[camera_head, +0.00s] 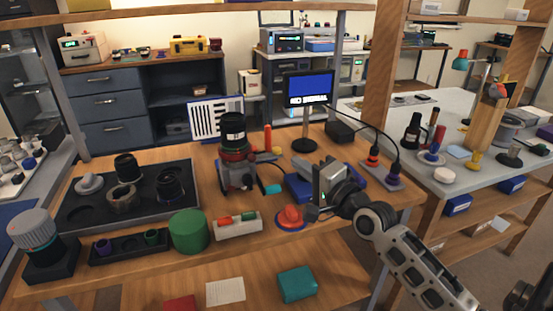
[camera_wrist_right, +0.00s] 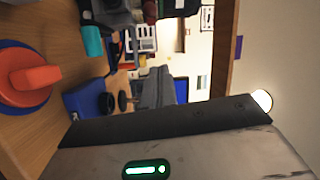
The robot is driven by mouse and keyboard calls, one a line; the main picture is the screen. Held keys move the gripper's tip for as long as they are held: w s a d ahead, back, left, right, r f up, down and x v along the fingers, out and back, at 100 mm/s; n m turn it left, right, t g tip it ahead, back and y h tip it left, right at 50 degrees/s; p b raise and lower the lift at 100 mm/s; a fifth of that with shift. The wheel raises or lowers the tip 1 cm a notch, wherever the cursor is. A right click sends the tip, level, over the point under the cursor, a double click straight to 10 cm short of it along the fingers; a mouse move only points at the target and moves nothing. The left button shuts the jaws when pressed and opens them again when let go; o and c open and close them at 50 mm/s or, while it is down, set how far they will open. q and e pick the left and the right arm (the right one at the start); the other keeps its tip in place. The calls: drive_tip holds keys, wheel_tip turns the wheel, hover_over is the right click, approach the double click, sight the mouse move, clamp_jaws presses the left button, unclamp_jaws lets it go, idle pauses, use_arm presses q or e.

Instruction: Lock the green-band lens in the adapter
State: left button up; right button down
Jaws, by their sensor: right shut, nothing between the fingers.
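A black lens (camera_head: 232,128) with a white label stands upright on the adapter stand (camera_head: 237,172), which has a red ring, at the middle of the bench in the head view. My left gripper is not in view.
An orange knob on a blue base (camera_head: 290,217) is near my right gripper. A dark tray (camera_head: 75,215) with several lens parts lies at left. A green cylinder (camera_head: 189,231) and a white rack (camera_head: 237,226) stand in front. A small monitor (camera_head: 308,88) stands behind.

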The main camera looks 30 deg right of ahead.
drive_tip(key=w+a+p, duration=0.1)
drive_tip(key=w+a, duration=0.3)
drive_tip(key=w, duration=0.4)
drive_tip(key=shift+a+p, duration=0.25)
drive_tip(key=shift+p, duration=0.05)
drive_tip(key=shift+a, duration=0.1)
drive_tip(key=shift+s+a, duration=0.1)
drive_tip(key=shift+s, duration=0.05)
idle(0.5)
